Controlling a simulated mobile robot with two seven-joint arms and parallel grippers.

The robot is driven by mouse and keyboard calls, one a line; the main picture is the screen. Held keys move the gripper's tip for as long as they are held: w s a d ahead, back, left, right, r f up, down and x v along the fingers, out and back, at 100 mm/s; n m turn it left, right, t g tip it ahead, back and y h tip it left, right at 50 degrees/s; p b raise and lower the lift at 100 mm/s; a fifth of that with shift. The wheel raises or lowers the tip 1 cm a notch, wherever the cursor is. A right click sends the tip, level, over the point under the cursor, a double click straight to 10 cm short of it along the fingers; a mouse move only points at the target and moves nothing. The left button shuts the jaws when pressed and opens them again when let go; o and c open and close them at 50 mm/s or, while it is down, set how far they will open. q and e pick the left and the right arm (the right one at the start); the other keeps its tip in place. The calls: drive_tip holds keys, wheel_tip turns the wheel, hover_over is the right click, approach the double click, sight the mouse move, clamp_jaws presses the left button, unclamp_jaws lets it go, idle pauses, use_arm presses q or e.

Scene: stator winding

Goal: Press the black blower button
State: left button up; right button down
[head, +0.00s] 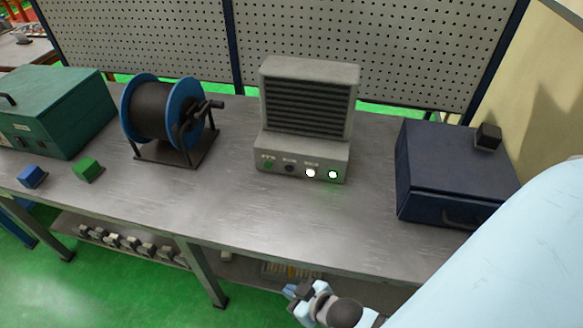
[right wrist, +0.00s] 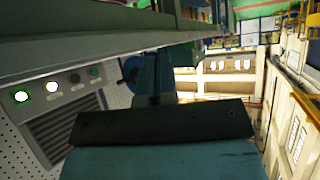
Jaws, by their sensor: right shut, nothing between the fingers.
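The grey blower (head: 308,105) stands upright on the workbench, with a slatted grille above a front row of buttons. The black blower button (head: 289,168) is second from the left, between an unlit green button (head: 268,164) and a lit white one (head: 310,172). A lit green-ringed button (head: 332,174) is at the right end. The black button also shows at left in the right wrist view (right wrist: 75,78). My right gripper (head: 296,291) is shut and empty, in front of the bench's front edge, apart from the blower. Its fingers show in the right wrist view (right wrist: 154,78). My left gripper is out of view.
A blue-rimmed wire spool (head: 180,108) stands left of the blower and a dark blue case (head: 455,170) right of it. A green box (head: 60,110) and small blue (head: 32,177) and green (head: 88,169) blocks are farther left. The bench front before the blower is clear.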

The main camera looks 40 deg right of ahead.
drive_tip(key=s+d+r+g+h, duration=0.25)
drive_tip(key=d+r+g, duration=0.3)
drive_tip(key=r, duration=0.45)
drive_tip(key=w+d+f+n+t, duration=0.1)
drive_tip(key=w, duration=0.3)
drive_tip(key=w+d+f+n+t+h, duration=0.1)
drive_tip(key=w+d, duration=0.1)
drive_tip(key=w, duration=0.2)
drive_tip(key=w+d+f+n+t+h, duration=0.1)
drive_tip(key=w+d, duration=0.1)
drive_tip(key=w, duration=0.3)
drive_tip(key=shift+f+h, duration=0.25)
drive_tip(key=shift+f, duration=0.15)
drive_tip(key=w+f+n+t, duration=0.1)
drive_tip(key=w+n, duration=0.1)
drive_tip(key=w, duration=0.2)
drive_tip(key=w+d+f+n+t, duration=0.1)
drive_tip(key=w+n, duration=0.1)
drive_tip(key=w, duration=0.2)
drive_tip(key=w+d+f+n+t, duration=0.1)
drive_tip(key=w+n+t, duration=0.1)
drive_tip(key=w, duration=0.2)
drive_tip(key=shift+w+f, duration=0.2)
drive_tip(key=shift+w, duration=0.15)
